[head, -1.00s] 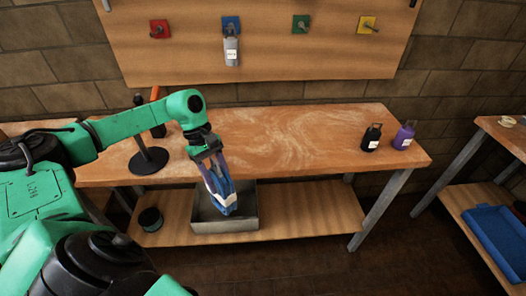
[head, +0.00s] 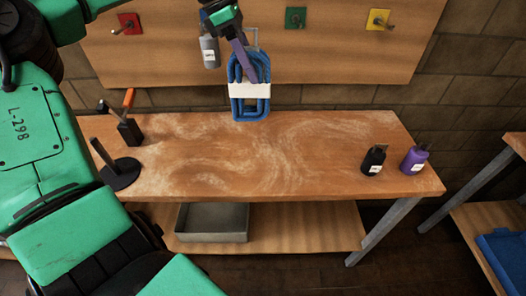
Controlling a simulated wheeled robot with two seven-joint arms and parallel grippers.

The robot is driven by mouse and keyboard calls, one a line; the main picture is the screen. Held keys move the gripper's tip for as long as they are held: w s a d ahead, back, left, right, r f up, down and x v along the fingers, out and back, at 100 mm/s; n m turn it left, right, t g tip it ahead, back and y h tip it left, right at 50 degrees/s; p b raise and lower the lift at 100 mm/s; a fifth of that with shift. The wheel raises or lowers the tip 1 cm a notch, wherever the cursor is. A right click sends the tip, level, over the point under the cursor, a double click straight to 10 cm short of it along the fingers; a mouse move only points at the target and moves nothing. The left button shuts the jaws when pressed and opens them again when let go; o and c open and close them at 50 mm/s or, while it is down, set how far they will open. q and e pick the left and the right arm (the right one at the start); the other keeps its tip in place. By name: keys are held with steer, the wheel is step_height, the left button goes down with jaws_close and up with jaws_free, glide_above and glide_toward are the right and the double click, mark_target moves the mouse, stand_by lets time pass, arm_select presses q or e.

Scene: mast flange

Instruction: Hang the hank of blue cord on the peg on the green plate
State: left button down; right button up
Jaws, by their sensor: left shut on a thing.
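My right gripper is not in view.
A red plate (head: 129,23) and a yellow plate (head: 379,19) have bare pegs. Black (head: 374,161) and purple (head: 415,159) bottles stand at the table's right. The middle of the table is clear.

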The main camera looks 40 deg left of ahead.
mark_target(247, 107)
arm_select(q)
steer(key=f, duration=0.3)
steer(key=s+f, duration=0.1)
steer(key=f, duration=0.2)
steer(key=s+f+p, duration=0.1)
steer(key=f, duration=0.2)
steer(key=shift+s+f, duration=0.1)
steer(key=shift+f, duration=0.1)
step_height(247, 107, down, 9)
steer(key=p, duration=0.1)
steer(key=shift+f, duration=0.2)
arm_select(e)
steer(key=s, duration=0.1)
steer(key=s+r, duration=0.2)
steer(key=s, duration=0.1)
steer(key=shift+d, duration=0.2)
arm_select(q)
steer(key=shift+f+b, duration=0.2)
steer(key=shift+b, duration=0.15)
steer(key=shift+c, duration=1.6)
jaws_free()
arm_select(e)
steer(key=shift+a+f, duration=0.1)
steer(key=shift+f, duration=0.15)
